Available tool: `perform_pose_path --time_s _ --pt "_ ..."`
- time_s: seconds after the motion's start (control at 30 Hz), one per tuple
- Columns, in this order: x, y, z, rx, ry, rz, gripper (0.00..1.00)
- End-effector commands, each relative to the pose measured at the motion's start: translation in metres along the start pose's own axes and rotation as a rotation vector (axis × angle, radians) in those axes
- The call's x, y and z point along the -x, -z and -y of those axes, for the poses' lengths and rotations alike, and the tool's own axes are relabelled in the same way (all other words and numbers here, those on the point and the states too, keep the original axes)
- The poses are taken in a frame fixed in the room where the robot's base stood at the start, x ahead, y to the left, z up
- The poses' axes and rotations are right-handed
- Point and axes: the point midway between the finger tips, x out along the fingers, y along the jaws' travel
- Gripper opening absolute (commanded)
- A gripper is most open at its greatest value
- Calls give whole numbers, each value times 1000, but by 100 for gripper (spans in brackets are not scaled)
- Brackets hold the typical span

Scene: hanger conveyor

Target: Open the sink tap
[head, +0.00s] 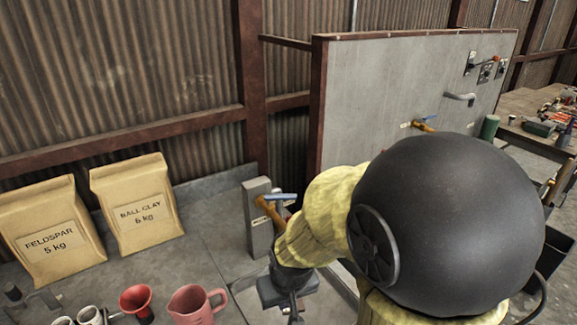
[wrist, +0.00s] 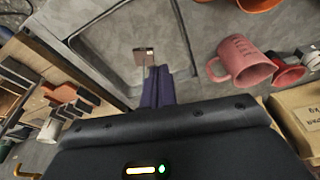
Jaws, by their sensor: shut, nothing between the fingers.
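A brass tap with a blue lever (head: 272,205) sits on a short grey post (head: 259,222) in the head view, beside the steel counter's back corner. A second brass tap with a blue lever (head: 424,124) is on the grey wall panel. I cannot read which one is labelled as the sink tap. My gripper (head: 294,308) points down, a little below and right of the post tap, apart from its lever. In the wrist view its dark fingers (wrist: 158,86) are together and empty. A small block with a pale label (wrist: 145,56) shows beyond the fingertips. My arm hides part of the panel.
A pink jug (head: 195,304), a red funnel (head: 137,301) and several cups stand at the counter's front. Feldspar (head: 48,232) and ball clay (head: 138,202) bags lean at the back left. A cluttered workbench (head: 535,104) is at the far right.

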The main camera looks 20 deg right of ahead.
Motion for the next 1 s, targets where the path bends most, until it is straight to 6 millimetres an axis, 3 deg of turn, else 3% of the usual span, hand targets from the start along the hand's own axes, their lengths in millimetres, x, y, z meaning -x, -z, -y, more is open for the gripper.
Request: perform_pose_path --time_s 0.03,0.27,0.43,0.77,1.0 --pt "24 8 -1 -3 0 0 0" --pt "64 35 -4 -19 -3 -6 0" --pt "90 73 -12 -50 -9 -15 0" --pt "100 170 -43 -149 -33 -47 0" --pt "106 255 -83 -247 -65 -79 0"
